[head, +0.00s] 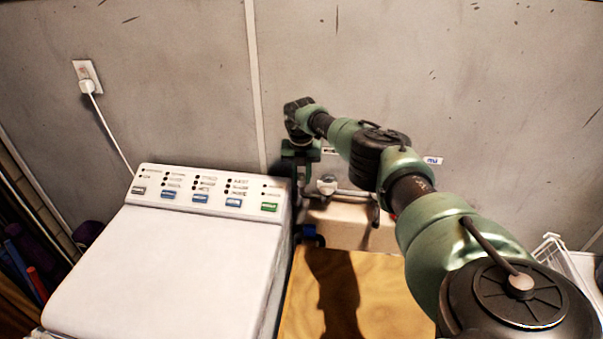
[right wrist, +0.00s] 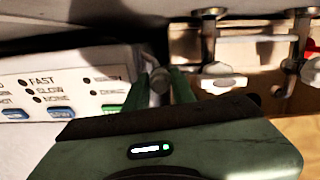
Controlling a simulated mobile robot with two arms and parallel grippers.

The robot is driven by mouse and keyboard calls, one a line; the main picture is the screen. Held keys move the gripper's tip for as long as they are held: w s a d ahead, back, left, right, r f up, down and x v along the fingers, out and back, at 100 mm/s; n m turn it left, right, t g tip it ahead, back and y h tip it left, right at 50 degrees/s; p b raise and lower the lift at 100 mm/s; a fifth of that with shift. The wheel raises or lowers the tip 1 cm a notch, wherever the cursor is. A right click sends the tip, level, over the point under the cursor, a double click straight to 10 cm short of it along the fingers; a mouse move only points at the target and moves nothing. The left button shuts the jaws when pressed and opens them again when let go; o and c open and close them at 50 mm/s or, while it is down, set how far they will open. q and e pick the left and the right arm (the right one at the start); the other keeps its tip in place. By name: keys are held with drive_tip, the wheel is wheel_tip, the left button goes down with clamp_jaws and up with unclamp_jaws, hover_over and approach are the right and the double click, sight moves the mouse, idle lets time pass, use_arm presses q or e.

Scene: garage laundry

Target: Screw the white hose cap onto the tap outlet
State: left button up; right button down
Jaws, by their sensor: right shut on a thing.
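My right gripper (right wrist: 160,82) is shut on a pale, rounded piece (right wrist: 158,79), which looks like the white hose cap. A pale hose-like curve shows just behind the fingers. In the head view the right gripper (head: 300,160) is by the machine's back right corner, and the cap cannot be made out there. A tap (right wrist: 209,45) with a white part (right wrist: 216,76) below it stands to the right of the held piece, apart from it in the picture. The white part also shows in the head view (head: 327,185). The tap's outlet is not clear. My left gripper is out of view.
A white washing machine (head: 175,255) stands close on the left. A second tap (right wrist: 301,45) with red beside it is further right. A wooden surface (head: 375,295) lies in front, with a blue thing (head: 309,235) at its back left. A wire rack (head: 555,255) is at right.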

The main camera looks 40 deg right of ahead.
drive_tip(key=shift+r+m, duration=0.1)
drive_tip(key=shift+m, duration=0.3)
drive_tip(key=shift+m+p, duration=0.45)
drive_tip(key=shift+m, duration=1.15)
drive_tip(key=c, duration=1.5)
unclamp_jaws()
drive_tip(key=shift+m+g, duration=0.3)
drive_tip(key=shift+m, duration=0.1)
drive_tip(key=o, duration=0.4)
